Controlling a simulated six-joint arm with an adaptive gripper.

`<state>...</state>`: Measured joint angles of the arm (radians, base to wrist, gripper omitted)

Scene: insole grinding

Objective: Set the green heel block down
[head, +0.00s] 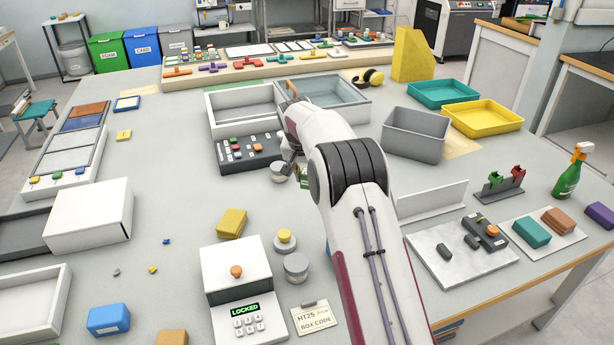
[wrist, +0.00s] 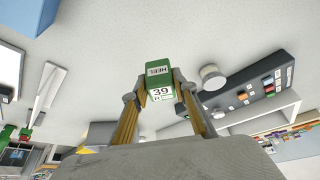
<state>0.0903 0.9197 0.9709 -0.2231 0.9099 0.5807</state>
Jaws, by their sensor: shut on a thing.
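The green heel block (wrist: 158,72) is between the two fingertips of my gripper (wrist: 160,86) in the wrist view. It is green with white labels reading HEEL and 39. My gripper is shut on it, one finger on each side. Pale grey table surface shows beyond the block; I cannot tell whether the block touches it. In the head view my arm reaches over the middle of the table and mostly hides the gripper and block.
A dark button panel (head: 250,152) and a small round grey pot (head: 282,172) are close to the left of my gripper. A white tray (head: 243,110) and a glass-topped box (head: 337,92) stand behind. A grey bin (head: 415,132) is to the right. Bare table lies left of the panel.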

